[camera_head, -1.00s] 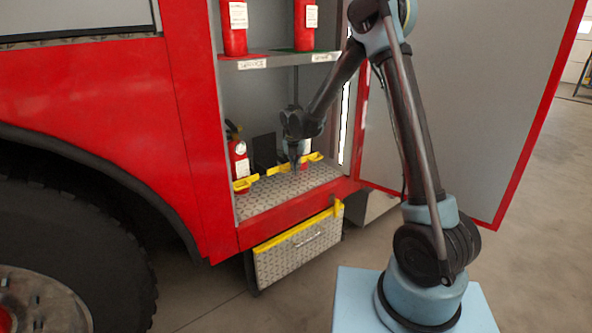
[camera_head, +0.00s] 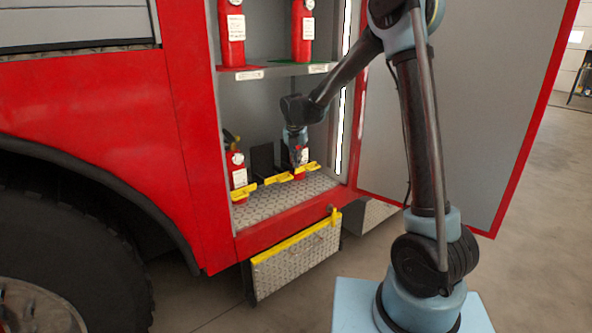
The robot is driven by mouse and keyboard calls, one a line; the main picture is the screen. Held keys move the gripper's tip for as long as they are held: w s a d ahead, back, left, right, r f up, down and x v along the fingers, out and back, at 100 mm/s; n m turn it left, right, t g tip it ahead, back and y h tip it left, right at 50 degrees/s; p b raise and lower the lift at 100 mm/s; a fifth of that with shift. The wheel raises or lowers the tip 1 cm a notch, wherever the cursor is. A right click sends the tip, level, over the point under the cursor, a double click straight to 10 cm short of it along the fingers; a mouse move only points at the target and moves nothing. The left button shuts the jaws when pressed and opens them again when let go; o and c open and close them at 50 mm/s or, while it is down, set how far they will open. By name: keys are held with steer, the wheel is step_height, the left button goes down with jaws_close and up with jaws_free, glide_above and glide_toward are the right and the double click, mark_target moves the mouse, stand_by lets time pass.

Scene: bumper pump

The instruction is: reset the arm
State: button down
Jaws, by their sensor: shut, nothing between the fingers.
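My arm reaches from its blue base at the lower right into the open compartment (camera_head: 262,207) of the red truck. My gripper (camera_head: 297,163) is at the arm's end, pointing down in the lower part of the compartment. It is shut and empty, in front of a red extinguisher (camera_head: 301,173) that it partly covers. I cannot tell whether the two touch. Another red extinguisher (camera_head: 238,170) stands at the left of the lower level, behind a yellow bracket (camera_head: 244,191).
Two red extinguishers, one on the left (camera_head: 232,38) and one on the right (camera_head: 303,32), stand on the upper shelf (camera_head: 285,70). The grey door (camera_head: 490,110) stands open at the right. A tread-plate step box (camera_head: 297,262) hangs below the compartment. Floor is clear at the far right.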

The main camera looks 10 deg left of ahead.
steer(key=shift+d+r, duration=0.1)
steer(key=shift+r, duration=0.35)
steer(key=s+d+r+m, duration=0.3)
steer(key=s+d+m, duration=0.25)
steer(key=d, duration=0.35)
steer(key=s+d+r+m, duration=0.2)
steer(key=s+d+m, duration=0.3)
steer(key=d, duration=0.4)
steer(key=s+d+r+m, duration=0.3)
steer(key=s+d+m, duration=0.1)
steer(key=d+m, duration=0.4)
steer(key=s+d+f+m, duration=0.4)
steer(key=s+d+m, duration=0.2)
steer(key=s+m, duration=0.2)
steer(key=s+d+f+m, duration=0.5)
steer(key=s+d+m, duration=0.2)
steer(key=s, duration=0.6)
steer(key=shift+m, duration=0.95)
steer(key=shift+s+d, duration=0.1)
steer(key=shift+d, duration=0.1)
